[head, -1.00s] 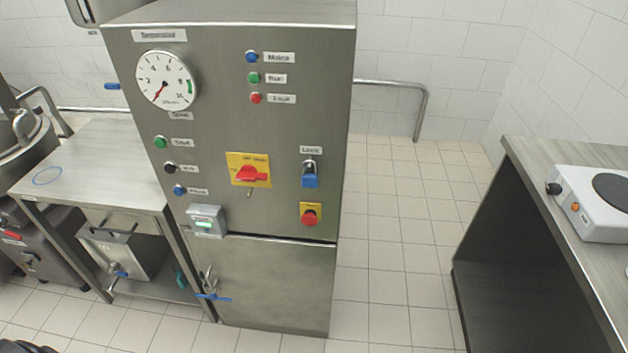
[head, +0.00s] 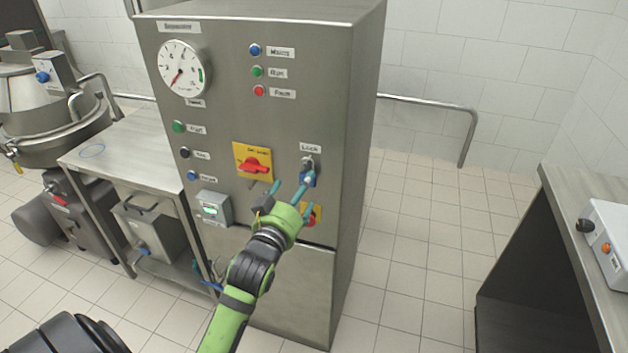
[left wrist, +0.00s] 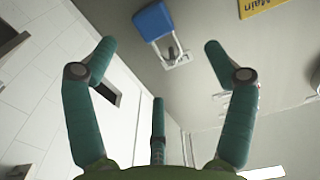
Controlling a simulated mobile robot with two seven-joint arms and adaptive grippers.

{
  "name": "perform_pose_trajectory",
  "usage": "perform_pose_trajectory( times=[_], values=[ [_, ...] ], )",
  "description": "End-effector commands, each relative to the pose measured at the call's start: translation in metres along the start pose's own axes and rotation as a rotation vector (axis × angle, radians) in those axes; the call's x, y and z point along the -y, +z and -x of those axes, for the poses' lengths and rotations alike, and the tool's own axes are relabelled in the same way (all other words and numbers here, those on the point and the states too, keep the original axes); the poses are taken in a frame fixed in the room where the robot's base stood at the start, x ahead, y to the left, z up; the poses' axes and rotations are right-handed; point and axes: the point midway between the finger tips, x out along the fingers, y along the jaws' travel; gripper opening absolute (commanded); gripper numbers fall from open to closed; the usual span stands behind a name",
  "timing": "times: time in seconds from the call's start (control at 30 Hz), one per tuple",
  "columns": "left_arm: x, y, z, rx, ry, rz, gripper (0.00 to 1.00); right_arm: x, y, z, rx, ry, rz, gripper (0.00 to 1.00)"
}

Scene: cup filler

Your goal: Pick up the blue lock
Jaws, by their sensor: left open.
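The blue lock (head: 314,178) hangs from a metal hasp under the "Lock" label on the front of the steel cabinet. In the head view a finger of my left gripper (head: 291,189) partly covers it. In the left wrist view the lock (left wrist: 153,20) shows clearly beside its hasp (left wrist: 176,56). My left gripper (left wrist: 159,48) is open and empty, with its teal fingers spread. The lock lies ahead of the fingertips, between the two outer ones in the picture. Contact with it is not visible. My right gripper is not in view.
On the cabinet (head: 350,110), a red rotary switch (head: 254,166) is left of the lock. A red button (head: 312,217) below is partly hidden by my gripper. A steel table (head: 130,140) stands left, a counter (head: 590,190) right. The floor between cabinet and counter is clear.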

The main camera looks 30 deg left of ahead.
Motion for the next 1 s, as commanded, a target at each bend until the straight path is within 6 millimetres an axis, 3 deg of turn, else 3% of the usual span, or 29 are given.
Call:
perform_pose_trajectory(
  times=[0.2, 0.43, 0.77, 0.9, 0.93, 1.0],
  values=[
    [-0.004, 0.000, -0.025, 0.002, 0.002, 0.000, 0.84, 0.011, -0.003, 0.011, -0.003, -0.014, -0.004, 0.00],
    [-0.006, 0.003, -0.055, 0.002, 0.002, 0.000, 0.84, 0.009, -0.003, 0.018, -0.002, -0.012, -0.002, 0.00],
    [-0.006, 0.005, -0.060, 0.002, 0.002, 0.000, 0.84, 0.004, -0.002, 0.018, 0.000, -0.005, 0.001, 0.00],
    [-0.006, 0.005, -0.060, 0.003, 0.002, 0.000, 0.28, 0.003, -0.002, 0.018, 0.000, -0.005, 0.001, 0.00],
    [-0.006, 0.005, -0.060, 0.003, 0.003, 0.000, 0.18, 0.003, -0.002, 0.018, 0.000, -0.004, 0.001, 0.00],
    [-0.007, 0.005, -0.060, 0.003, 0.003, -0.001, 0.18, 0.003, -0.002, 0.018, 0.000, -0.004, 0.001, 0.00]
  ],
)
